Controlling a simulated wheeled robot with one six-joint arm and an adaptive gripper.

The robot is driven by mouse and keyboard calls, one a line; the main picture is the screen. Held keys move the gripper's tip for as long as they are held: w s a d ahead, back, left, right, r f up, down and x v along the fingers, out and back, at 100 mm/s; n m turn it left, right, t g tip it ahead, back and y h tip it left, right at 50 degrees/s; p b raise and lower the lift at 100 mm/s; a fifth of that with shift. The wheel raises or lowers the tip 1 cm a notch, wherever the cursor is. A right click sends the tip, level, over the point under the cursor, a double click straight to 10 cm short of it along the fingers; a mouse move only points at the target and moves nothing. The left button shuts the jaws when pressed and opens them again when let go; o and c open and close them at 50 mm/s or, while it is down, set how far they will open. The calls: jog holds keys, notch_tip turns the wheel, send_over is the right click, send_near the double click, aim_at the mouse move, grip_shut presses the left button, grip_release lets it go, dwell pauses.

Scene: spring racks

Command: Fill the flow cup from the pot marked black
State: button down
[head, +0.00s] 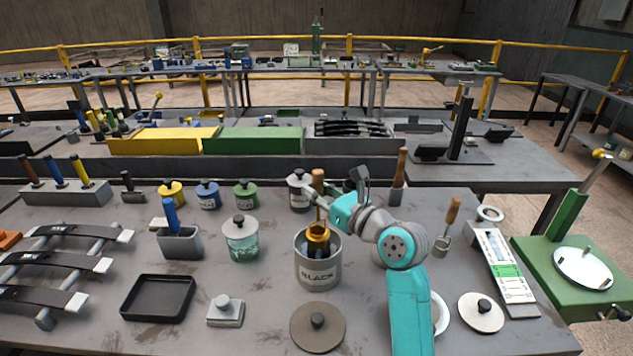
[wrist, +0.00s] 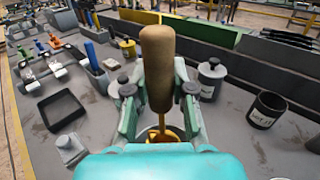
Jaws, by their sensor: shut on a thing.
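The pot marked BLACK (head: 318,270) is an open grey pot in the middle of the near bench in the head view. A brass flow cup (head: 318,238) on a thin rod with a wooden handle (head: 318,180) is upright at the pot's mouth, its lower part hidden by the rim. My gripper (head: 328,204) is above the pot, shut on the handle. In the wrist view the handle (wrist: 157,70) stands between the fingers of my gripper (wrist: 158,92). I cannot tell how deep the cup sits or how full it is.
A dark lid (head: 317,328) lies in front of the pot. A glass jar (head: 241,240) and a black tray (head: 158,298) are to its left. An open labelled pot (wrist: 266,110) shows in the wrist view.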

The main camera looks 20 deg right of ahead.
aim_at(317, 221)
jog(key=shift+f, duration=4.5)
jog(key=shift+r, duration=0.1)
jog(key=shift+r, duration=5.5)
jog(key=shift+m, duration=0.8)
